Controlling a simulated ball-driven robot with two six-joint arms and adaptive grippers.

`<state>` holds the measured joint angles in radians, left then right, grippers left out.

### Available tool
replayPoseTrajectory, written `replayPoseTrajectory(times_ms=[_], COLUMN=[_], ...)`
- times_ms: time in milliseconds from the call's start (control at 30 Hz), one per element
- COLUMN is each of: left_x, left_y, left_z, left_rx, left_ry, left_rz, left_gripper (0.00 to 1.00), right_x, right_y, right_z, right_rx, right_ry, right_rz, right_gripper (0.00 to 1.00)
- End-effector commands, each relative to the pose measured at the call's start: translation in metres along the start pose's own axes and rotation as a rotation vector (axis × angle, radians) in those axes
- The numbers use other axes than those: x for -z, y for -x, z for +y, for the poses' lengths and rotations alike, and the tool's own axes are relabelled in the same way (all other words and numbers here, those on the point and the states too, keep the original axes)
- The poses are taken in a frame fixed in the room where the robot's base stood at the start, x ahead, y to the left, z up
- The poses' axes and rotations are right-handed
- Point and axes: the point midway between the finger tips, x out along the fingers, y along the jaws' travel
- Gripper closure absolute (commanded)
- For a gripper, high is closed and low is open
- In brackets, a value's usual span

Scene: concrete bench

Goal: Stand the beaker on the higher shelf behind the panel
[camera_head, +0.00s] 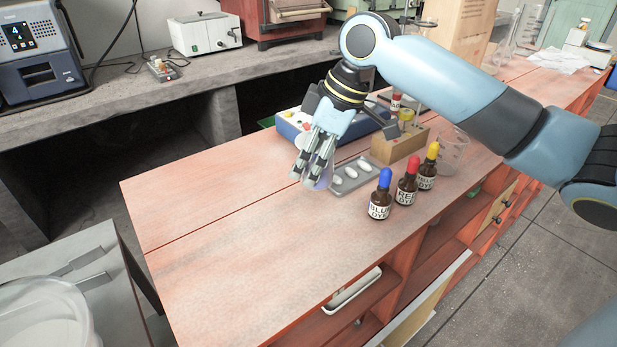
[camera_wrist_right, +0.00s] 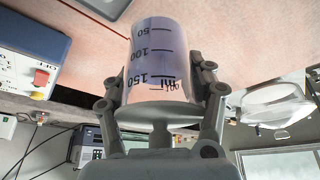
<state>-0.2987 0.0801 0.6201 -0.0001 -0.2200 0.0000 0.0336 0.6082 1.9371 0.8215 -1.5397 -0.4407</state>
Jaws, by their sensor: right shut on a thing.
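My right gripper (camera_head: 312,172) is shut on a beaker (camera_head: 319,176), low over the red bench top (camera_head: 230,220). The beaker is clear with a purple tint and largely hidden by the fingers in the head view. In the right wrist view the gripper (camera_wrist_right: 163,108) grips its sides, and the beaker (camera_wrist_right: 153,60) shows black 50, 100 and 150 marks. I cannot tell whether its base touches the bench. Open shelves (camera_head: 372,305) show in the bench front. A pale board (camera_head: 432,303) stands at a slant before them; I cannot tell if it is the panel. My left gripper is not in view.
Blue, red and yellow capped dye bottles (camera_head: 407,182) stand near the front edge. A grey tray (camera_head: 339,187), a wooden block (camera_head: 399,147), a clear beaker (camera_head: 454,150) and a blue-white device (camera_head: 290,127) are close by. The bench's left part is clear.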

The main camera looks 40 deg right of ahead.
Motion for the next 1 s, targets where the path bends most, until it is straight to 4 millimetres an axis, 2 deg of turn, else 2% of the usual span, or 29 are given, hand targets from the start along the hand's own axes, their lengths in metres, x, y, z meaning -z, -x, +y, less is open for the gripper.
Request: replayPoseTrajectory(times_ms=[133,333,600,633,833,1000], left_x=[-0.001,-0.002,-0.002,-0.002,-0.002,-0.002], left_y=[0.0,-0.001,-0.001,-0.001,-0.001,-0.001], left_z=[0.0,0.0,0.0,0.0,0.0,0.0], left_rx=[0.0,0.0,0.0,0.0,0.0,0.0], left_ry=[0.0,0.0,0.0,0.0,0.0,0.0], left_rz=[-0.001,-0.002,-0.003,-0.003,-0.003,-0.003], left_gripper=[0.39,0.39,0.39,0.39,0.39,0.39], right_x=[-0.004,-0.015,-0.016,-0.016,-0.016,-0.016], right_y=[-0.011,-0.037,-0.038,-0.039,-0.038,-0.038], right_z=[-0.001,-0.001,-0.001,-0.001,-0.001,-0.001], right_rx=[0.002,0.002,-0.001,0.0,0.0,0.0], right_ry=[-0.002,-0.001,0.001,0.001,0.0,0.0], right_rz=[-0.001,-0.002,-0.001,-0.002,-0.002,-0.002], right_gripper=[0.83,0.83,0.83,0.44,0.17,0.15])
